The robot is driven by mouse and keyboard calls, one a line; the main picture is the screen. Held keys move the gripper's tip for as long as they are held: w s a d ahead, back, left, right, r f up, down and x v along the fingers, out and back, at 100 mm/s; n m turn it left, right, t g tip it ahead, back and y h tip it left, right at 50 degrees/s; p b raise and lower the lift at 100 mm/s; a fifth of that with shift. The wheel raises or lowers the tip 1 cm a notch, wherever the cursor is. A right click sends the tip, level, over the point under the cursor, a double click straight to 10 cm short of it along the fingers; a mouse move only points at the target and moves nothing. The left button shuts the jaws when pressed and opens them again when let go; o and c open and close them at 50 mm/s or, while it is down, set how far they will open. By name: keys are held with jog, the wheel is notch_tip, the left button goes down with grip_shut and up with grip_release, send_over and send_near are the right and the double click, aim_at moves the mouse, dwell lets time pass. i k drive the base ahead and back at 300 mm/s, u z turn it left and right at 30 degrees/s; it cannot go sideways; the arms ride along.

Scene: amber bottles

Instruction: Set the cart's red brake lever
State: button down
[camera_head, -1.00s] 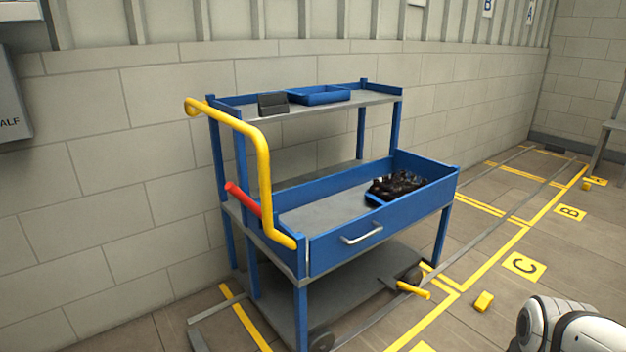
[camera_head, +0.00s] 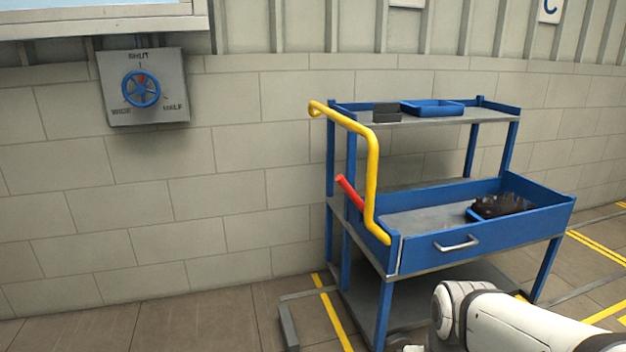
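The blue cart (camera_head: 440,262) stands against the block wall, right of centre. Its red brake lever (camera_head: 350,192) sticks out at the cart's left end, tilted up and to the left, just beside the yellow push handle (camera_head: 372,178). The lever's lower end is partly hidden behind the handle and frame. My white arm shows at the lower right, in front of the cart. My gripper is not clearly visible; only a small pale part shows at the bottom edge.
A grey wall panel with a blue valve wheel (camera_head: 141,89) hangs at upper left. A blue tray (camera_head: 432,107) and a dark box (camera_head: 387,112) sit on the cart's top shelf; dark items (camera_head: 503,206) lie in its lower tray.

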aim_at(342, 181)
jog(key=u, duration=0.1)
jog(key=i, duration=1)
jog(key=u, duration=0.05)
